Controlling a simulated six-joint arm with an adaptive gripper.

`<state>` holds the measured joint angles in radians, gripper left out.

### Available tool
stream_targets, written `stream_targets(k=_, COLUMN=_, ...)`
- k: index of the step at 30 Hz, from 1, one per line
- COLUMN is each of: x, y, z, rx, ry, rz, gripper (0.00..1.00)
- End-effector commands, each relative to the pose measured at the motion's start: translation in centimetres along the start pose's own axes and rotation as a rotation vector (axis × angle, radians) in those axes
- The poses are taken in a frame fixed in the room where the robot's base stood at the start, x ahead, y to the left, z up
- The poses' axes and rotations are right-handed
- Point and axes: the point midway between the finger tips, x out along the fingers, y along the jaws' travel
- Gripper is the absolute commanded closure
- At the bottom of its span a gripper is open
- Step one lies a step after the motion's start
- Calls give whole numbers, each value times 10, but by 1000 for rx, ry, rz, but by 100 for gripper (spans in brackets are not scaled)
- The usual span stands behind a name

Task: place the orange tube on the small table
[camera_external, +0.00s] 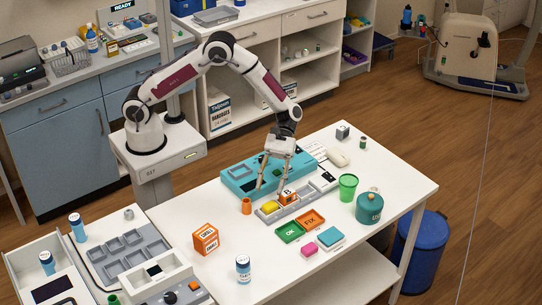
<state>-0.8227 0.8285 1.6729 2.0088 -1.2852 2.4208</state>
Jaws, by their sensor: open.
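A short orange tube (246,206) stands upright on the white table (345,225), just left of the grey tray. My gripper (269,190) points down over the grey tray (297,208), to the right of the tube and apart from it. Its fingers are spread, with nothing seen held between them. The right fingertip is close to an orange block marked B (287,197); I cannot tell whether they touch.
A yellow block (269,207) lies in the grey tray. A teal case (240,183) is behind the tube. A green cup (348,187), a teal kettle-like pot (369,207), green and orange trays (310,220) and an orange box (205,239) stand around.

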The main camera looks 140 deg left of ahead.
Motion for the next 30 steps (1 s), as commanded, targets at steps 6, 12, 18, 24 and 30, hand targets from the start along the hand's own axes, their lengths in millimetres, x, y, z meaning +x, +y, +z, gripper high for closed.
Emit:
stream_targets(k=6, x=-10, y=-34, z=-42, rx=110, ry=-50, rz=-153, gripper=59)
stream_targets(k=12, x=-16, y=-51, z=-58, rx=160, ry=-83, rz=-220, gripper=59)
stream_targets(k=18, x=-17, y=-54, z=-60, rx=170, ry=-89, rz=-231, gripper=59)
stream_targets(k=24, x=-17, y=-53, z=-60, rx=169, ry=-89, rz=-230, gripper=59)
stream_targets(k=30, x=-8, y=-56, z=-59, rx=168, ry=-89, rz=-232, gripper=59)
